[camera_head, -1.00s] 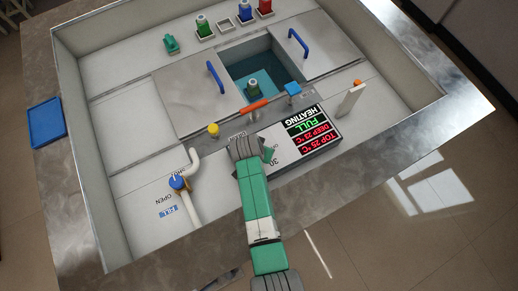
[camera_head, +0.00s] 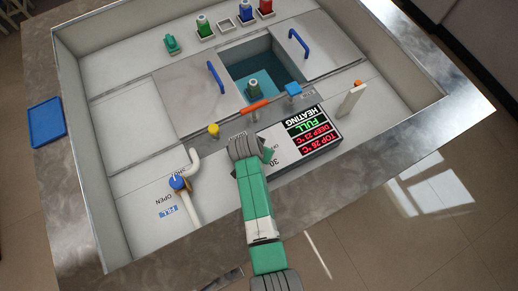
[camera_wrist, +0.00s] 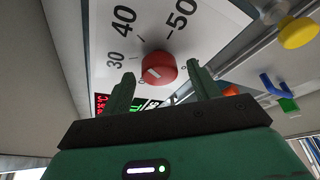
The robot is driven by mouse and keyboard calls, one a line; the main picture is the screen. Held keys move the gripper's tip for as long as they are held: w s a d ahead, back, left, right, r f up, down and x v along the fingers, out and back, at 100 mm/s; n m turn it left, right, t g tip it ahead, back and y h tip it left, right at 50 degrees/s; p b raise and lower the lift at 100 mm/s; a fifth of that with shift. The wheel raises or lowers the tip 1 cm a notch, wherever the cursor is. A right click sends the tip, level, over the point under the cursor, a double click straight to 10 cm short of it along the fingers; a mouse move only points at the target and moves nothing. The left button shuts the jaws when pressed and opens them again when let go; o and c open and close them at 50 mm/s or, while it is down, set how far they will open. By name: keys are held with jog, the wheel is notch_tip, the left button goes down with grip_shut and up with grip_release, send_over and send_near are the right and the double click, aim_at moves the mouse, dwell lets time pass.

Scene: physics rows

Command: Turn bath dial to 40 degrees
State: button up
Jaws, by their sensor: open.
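The red bath dial (camera_wrist: 158,68) sits on a white panel (camera_wrist: 105,55) printed with 30, 40 and 50 in the wrist view. A pale pointer mark shows on the dial's lower left; its exact reading is hard to tell. My gripper (camera_wrist: 162,78) is open, with one finger on either side of the dial in the picture. I cannot tell whether the fingers touch it. In the head view my gripper (camera_head: 262,152) is over the panel's left part and hides the dial. The display (camera_head: 312,133) beside it reads HEATING and FULL, with red temperature lines in the twenties.
A yellow knob (camera_head: 213,130), an orange handle (camera_head: 254,107) and a blue knob (camera_head: 293,89) stand behind my gripper. A pale pipe with a blue valve (camera_head: 179,183) stands left. The open water basin (camera_head: 278,75) holds a green-capped bottle (camera_head: 253,88).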

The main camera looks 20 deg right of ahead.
jog(key=p+v, duration=0.1)
jog(key=v, duration=0.6)
jog(key=shift+s+r, duration=0.15)
jog(key=shift+r, duration=0.2)
jog(key=shift+a, duration=0.15)
jog(key=w+a+r+n+t+p, duration=0.1)
jog(key=w+a+r+t+p, duration=0.2)
jog(key=r, duration=1.1)
jog(key=w+a+r+n+t+p, duration=0.15)
jog(key=w+r+t, duration=0.3)
jog(key=r, duration=1.05)
jog(key=w+a+r+n+t+p, duration=0.1)
jog(key=w+r+n+t+p, duration=0.2)
jog(key=r, duration=1.1)
jog(key=s+a+r+n+t+y+p, duration=0.1)
jog(key=s+r+t, duration=0.3)
jog(key=r, duration=0.7)
jog(key=s+a+r+n+t+y+p, duration=0.1)
jog(key=s+a+r+n+t, duration=0.1)
jog(key=s+r, duration=0.6)
jog(key=s+a+r+n+t+y+p, duration=0.1)
jog(key=s+a+r+t, duration=0.3)
jog(key=r, duration=1.1)
jog(key=shift+s+a+r+t+y, duration=0.35)
jog(key=shift+s+t+y, duration=0.05)
jog(key=shift+s+t, duration=0.5)
